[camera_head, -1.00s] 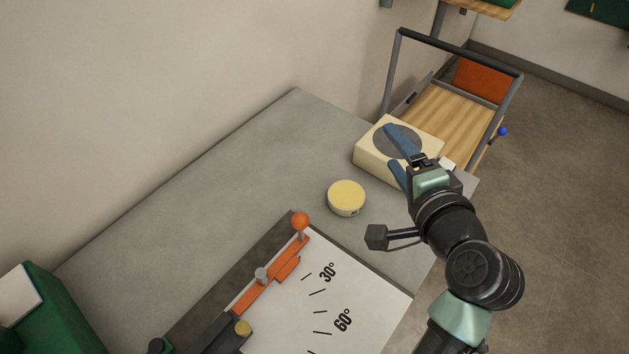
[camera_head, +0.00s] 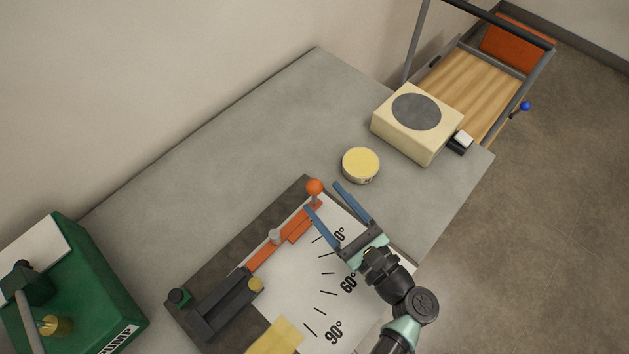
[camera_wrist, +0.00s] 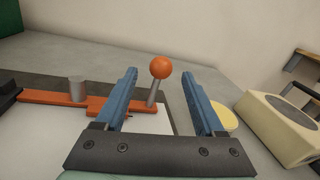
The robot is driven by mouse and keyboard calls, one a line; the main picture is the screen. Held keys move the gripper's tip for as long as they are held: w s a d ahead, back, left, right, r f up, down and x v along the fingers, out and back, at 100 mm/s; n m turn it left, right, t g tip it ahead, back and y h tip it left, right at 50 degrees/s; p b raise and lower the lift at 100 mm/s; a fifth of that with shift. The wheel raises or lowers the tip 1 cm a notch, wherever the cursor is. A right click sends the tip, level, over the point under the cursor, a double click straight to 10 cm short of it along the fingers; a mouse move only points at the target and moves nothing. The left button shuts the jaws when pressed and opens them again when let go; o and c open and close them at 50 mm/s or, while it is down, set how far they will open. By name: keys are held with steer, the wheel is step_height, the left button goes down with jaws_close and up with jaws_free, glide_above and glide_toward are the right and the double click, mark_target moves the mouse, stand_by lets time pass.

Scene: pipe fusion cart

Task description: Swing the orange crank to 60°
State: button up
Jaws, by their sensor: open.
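The orange crank (camera_head: 272,252) lies along the upper edge of the white angle plate (camera_head: 290,285), short of the 30° mark. The crank has an orange ball knob (camera_head: 315,187) on a grey post at its far end. My gripper (camera_head: 324,195) is open, with its blue fingers pointing toward the knob. In the wrist view the knob (camera_wrist: 161,68) and its post appear between the two fingers, beyond the gripper's dark base. I cannot tell whether a finger touches the post. The 60° mark (camera_head: 348,284) shows beside my wrist, and the 30° label is partly covered by my gripper.
A round yellow tin (camera_head: 361,165) and a cream box with a grey disc (camera_head: 418,112) stand behind the plate. A green pump unit (camera_head: 75,285) is at the left. A cart with a wooden deck (camera_head: 468,88) is beyond the table. The table's back left is clear.

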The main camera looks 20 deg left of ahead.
mark_target(315, 187)
steer(key=x, duration=0.5)
steer(key=shift+d, duration=0.1)
jaws_close()
stand_by(1.3)
